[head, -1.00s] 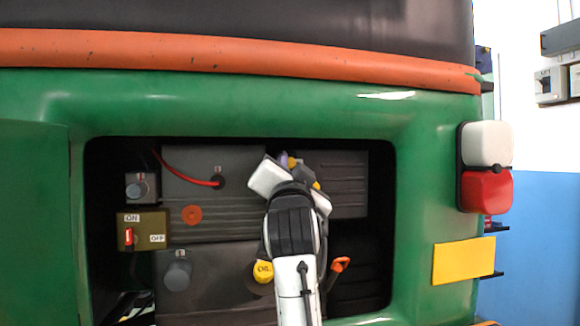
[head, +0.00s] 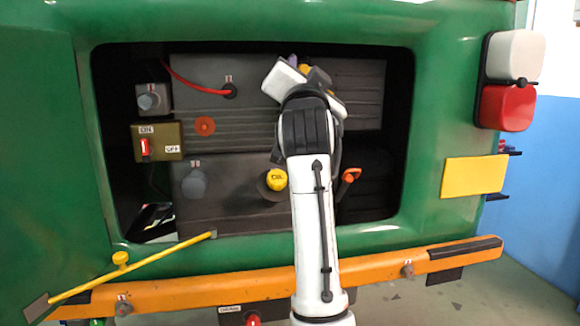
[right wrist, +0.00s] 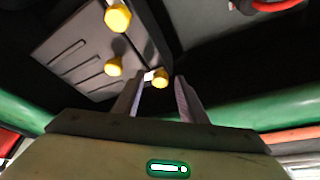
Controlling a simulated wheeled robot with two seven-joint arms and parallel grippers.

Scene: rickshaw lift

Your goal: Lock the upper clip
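My right gripper (head: 294,64) reaches into the engine bay in front of the grey ribbed cover (head: 355,92); its fingers are mostly hidden behind its own body. In the right wrist view its two fingers (right wrist: 162,82) stand apart. A yellow knob (right wrist: 160,79) with a small white piece beside it shows between the fingertips; I cannot tell whether they touch it. Two more yellow knobs, an upper one (right wrist: 117,18) and a lower one (right wrist: 113,66), sit left of the fingers by the ribbed cover. In the head view a bit of yellow (head: 305,69) shows beside the gripper. I cannot tell which part is the upper clip. My left gripper is out of view.
The green body (head: 240,27) frames the bay opening closely around my right arm. Inside are an ON/OFF switch box (head: 157,141), a yellow oil cap (head: 277,180) and an orange handle (head: 350,175). A yellow rod (head: 155,262) lies slanted below, by the orange bumper (head: 200,292).

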